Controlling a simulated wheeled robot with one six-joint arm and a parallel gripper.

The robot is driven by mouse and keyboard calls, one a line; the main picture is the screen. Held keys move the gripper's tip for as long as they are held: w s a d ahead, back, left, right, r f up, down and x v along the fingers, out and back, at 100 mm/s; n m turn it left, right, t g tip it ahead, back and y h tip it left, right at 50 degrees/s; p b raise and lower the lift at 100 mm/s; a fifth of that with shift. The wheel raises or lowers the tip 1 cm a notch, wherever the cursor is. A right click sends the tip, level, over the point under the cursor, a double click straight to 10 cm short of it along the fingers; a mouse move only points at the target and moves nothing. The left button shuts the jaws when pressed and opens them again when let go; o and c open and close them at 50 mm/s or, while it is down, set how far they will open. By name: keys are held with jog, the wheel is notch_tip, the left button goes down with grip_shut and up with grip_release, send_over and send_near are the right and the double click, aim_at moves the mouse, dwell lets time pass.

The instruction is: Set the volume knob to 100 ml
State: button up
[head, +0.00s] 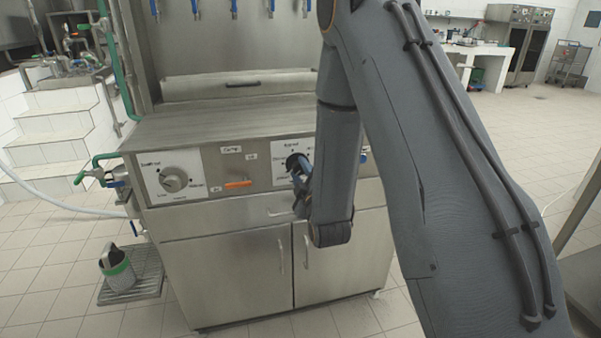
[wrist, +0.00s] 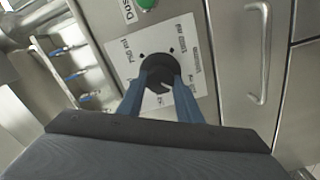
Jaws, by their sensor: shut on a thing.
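The volume knob (head: 294,160) is a dark round knob on a white dial plate, right of centre on the steel machine's front panel. In the wrist view the knob (wrist: 159,70) is in the middle of its dial plate (wrist: 193,52), with small printed labels around it. My gripper (head: 301,186) is at the knob, and its blue fingers are shut on the knob's two sides in the wrist view (wrist: 160,88). My arm and fingers hide part of the dial in the head view. The knob's exact setting is too small and covered to read.
A second, grey knob (head: 174,180) sits on a white plate at the panel's left. An orange switch (head: 238,184) lies between the dials. A steel handle (wrist: 260,52) stands out beside the dial in the wrist view.

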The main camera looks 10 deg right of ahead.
dwell(0.5)
jog(key=o, duration=1)
jog(key=shift+o, duration=0.2)
jog(key=s, duration=0.7)
jog(key=shift+s+b, duration=0.4)
jog(key=shift+b, duration=0.05)
